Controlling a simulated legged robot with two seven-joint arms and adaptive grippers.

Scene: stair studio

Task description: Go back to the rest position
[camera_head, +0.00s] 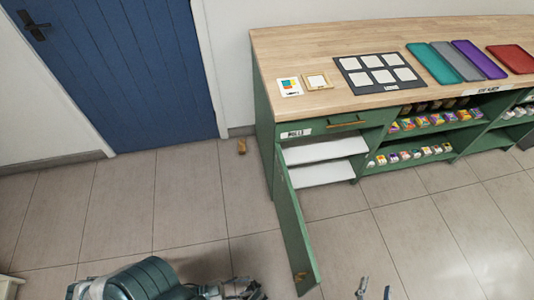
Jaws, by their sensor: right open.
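My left gripper (245,289) is at the bottom edge, at the end of my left arm, just left of the open cabinet door. Its fingers are small and partly cut off, so I cannot tell whether they are open. My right gripper (375,289) is at the bottom edge, right of the door. Its two fingertips stand apart with only floor between them, so it is open and empty. The rest of my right arm is out of view.
A green cabinet (263,135) with a wooden top stands at the right. Its door (296,228) hangs open toward me, between my grippers. A small brown block (242,146) is on the floor near the wall. A blue door (110,70) is at the back left. The tiled floor is mostly clear.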

